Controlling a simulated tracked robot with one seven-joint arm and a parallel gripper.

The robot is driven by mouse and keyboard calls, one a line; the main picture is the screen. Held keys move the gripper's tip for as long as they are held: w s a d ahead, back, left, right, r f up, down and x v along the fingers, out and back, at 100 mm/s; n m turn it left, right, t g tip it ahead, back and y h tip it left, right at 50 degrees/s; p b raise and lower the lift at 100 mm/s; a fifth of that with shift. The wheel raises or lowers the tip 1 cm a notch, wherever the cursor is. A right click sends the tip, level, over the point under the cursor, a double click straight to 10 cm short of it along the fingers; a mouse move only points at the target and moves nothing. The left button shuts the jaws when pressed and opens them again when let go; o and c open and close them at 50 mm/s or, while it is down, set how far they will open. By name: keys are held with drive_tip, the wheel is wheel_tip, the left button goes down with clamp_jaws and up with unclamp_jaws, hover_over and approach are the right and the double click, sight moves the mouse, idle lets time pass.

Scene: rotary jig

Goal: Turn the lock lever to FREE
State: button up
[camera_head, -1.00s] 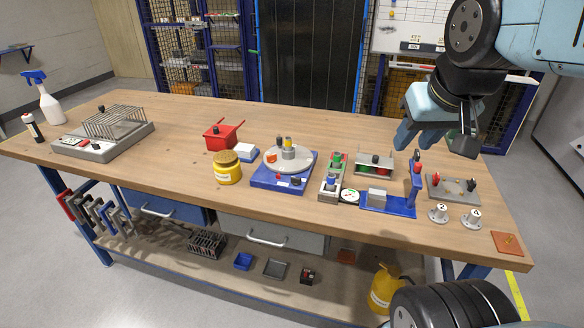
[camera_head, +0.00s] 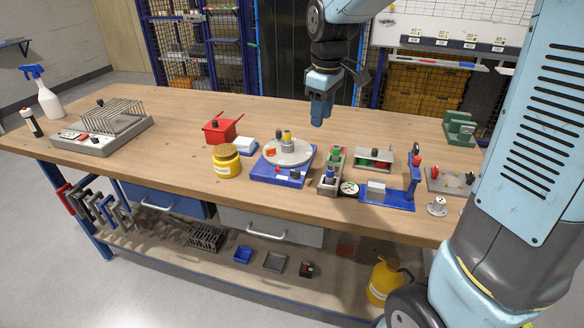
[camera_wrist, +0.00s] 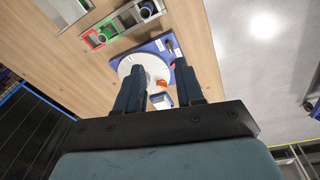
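The rotary jig has a blue base (camera_head: 270,178) and a pale round turntable (camera_head: 299,155) carrying small orange, yellow and dark pieces. Small red and dark parts sit on the base's front edge; which is the lock lever, and its setting, I cannot tell. The wrist view shows the turntable (camera_wrist: 133,62) and blue base (camera_wrist: 184,47), with a dark part on the base. My gripper (camera_head: 317,122) hangs above the table, behind and right of the jig, touching nothing. In the wrist view, my gripper (camera_wrist: 160,66) is open and empty, its fingers apart.
A yellow pot (camera_head: 227,165) and a red box (camera_head: 219,133) stand left of the jig. A narrow holder with green and red pieces (camera_head: 333,178) stands close to its right, with a blue stand (camera_head: 395,196) beyond. The table behind the jig is clear.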

drive_tip(key=w+a+f+n+g, duration=0.1)
drive_tip(key=w+a+f+n, duration=0.2)
drive_tip(key=w+a+f, duration=0.15)
approach(295, 174)
drive_tip(key=f, duration=0.5)
drive_tip(key=w+f, duration=0.1)
drive_tip(key=f, duration=0.2)
